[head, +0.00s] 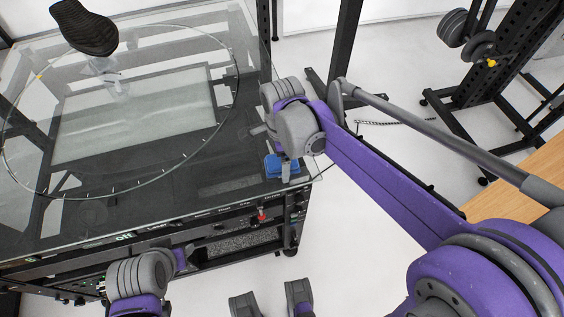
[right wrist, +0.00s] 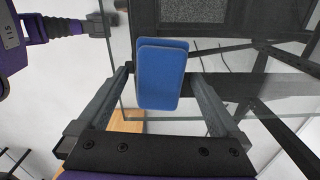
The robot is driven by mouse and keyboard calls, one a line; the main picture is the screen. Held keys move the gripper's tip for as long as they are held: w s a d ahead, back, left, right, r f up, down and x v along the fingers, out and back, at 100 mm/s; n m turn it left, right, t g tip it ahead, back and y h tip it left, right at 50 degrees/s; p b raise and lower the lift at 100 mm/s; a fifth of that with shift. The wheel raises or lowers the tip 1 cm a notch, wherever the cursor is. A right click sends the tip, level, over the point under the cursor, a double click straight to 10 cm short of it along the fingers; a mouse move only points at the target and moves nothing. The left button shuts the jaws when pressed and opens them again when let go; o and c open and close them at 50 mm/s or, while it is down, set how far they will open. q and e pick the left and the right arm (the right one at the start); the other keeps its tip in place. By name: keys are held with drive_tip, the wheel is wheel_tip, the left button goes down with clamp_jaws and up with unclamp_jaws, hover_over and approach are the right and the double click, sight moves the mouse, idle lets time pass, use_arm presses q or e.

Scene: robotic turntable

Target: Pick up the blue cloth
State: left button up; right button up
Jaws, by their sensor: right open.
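The blue cloth (head: 273,164) looks like a thick folded pad with rounded corners. It lies on the glass top near its right front corner in the head view. My right gripper (head: 286,169) is over the cloth and partly hides it. In the right wrist view the cloth (right wrist: 161,85) shows upright between the tips of my open fingers, with gaps on both sides. I cannot tell how far it is from the fingertips.
The glass-topped turntable (head: 190,185) has a large ring and a black shoe (head: 84,28) on a clear stand at the far left. A red knob (head: 262,215) sits on its front panel. A dumbbell rack (head: 500,85) stands at right, near a wooden surface (head: 520,178).

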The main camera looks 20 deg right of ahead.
drive_tip(key=c, duration=1.3)
wheel_tip(320, 180, up, 10)
drive_tip(key=shift+r+p, duration=0.1)
drive_tip(key=shift+p, duration=0.55)
drive_tip(key=o, duration=0.8)
drive_tip(key=c, duration=0.6)
drive_tip(key=shift+c, duration=0.2)
